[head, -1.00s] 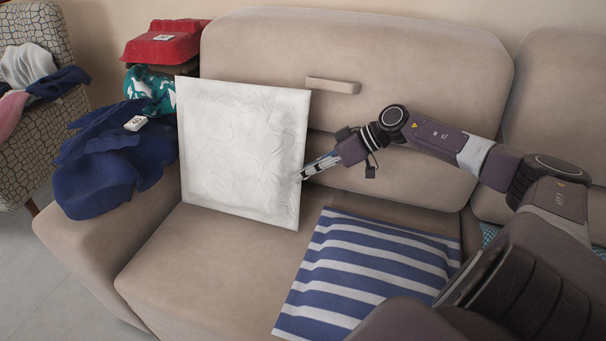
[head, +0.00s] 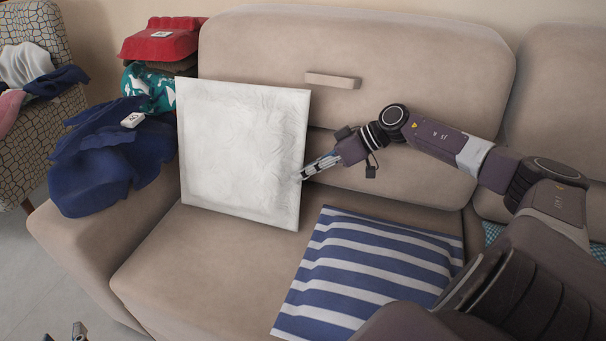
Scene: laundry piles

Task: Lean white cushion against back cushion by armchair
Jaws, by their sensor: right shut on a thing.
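The white cushion (head: 240,150) stands upright on the left seat of the beige sofa, tilted slightly, in front of the back cushion (head: 400,75). Its lower edge is at the seat; I cannot tell whether its back touches the back cushion. My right gripper (head: 303,177) is shut on the white cushion's right edge, at about mid-height or a little below. Fingertips of my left gripper (head: 64,335) just show at the bottom left edge, far from the cushion; their opening is unclear. The armchair (head: 35,137) with a cracked pattern stands at the far left.
A blue-and-white striped cushion (head: 370,270) lies flat on the seat, right of the white cushion. Dark blue cloth (head: 100,170) covers the sofa's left arm, with a small white tagged item on it. Red (head: 160,42) and teal (head: 150,88) items are stacked behind. The front left seat is clear.

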